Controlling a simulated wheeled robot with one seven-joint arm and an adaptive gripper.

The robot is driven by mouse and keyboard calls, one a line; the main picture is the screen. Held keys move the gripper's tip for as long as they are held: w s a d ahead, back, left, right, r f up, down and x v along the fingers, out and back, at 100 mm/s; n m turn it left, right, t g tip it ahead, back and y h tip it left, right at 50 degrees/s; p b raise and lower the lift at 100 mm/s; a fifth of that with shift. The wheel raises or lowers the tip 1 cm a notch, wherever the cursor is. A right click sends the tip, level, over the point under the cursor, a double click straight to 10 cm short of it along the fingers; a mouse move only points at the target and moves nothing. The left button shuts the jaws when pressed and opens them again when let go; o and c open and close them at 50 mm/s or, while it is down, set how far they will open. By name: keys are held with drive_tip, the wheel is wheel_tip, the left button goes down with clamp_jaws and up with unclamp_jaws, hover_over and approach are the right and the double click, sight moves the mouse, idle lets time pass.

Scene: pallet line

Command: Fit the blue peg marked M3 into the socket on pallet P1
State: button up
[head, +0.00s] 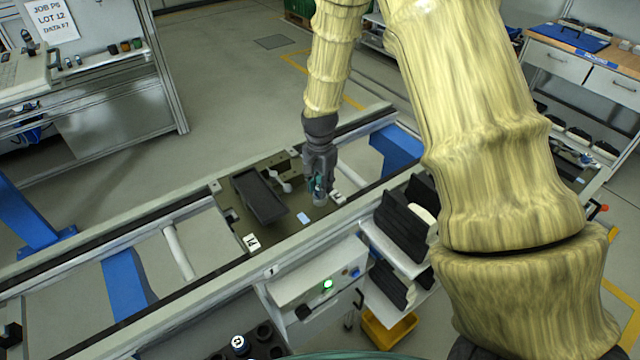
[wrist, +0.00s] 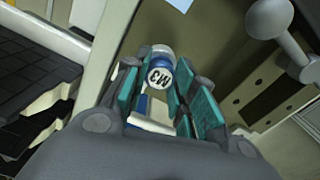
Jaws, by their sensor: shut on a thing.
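The peg marked M3 (wrist: 160,76) shows in the wrist view with a white, lettered end and blue on its side, between the teal pads of my gripper (wrist: 168,98). The gripper is shut on it. In the head view my gripper (head: 319,193) points down over the right part of the dark pallet (head: 237,215) on the conveyor. The peg is mostly hidden there by the fingers. I cannot make out the socket, nor tell whether the peg's lower end touches anything. A white card (head: 251,241) on the pallet's near edge is too small to read surely.
On the pallet are a black tray-like part (head: 260,194) and a grey ball-ended lever (head: 285,187), close left of my gripper. Conveyor rails (head: 190,203) run on both sides. A peg rack (head: 264,332) stands at the front. Black bins (head: 405,222) stand to the right.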

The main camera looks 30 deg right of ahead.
drive_tip(key=o, duration=1.1)
drive_tip(key=shift+o, duration=0.5)
drive_tip(key=o, duration=0.3)
drive_tip(key=shift+r, duration=0.1)
drive_tip(key=shift+r+p, duration=2.45)
drive_tip(key=shift+r, duration=1)
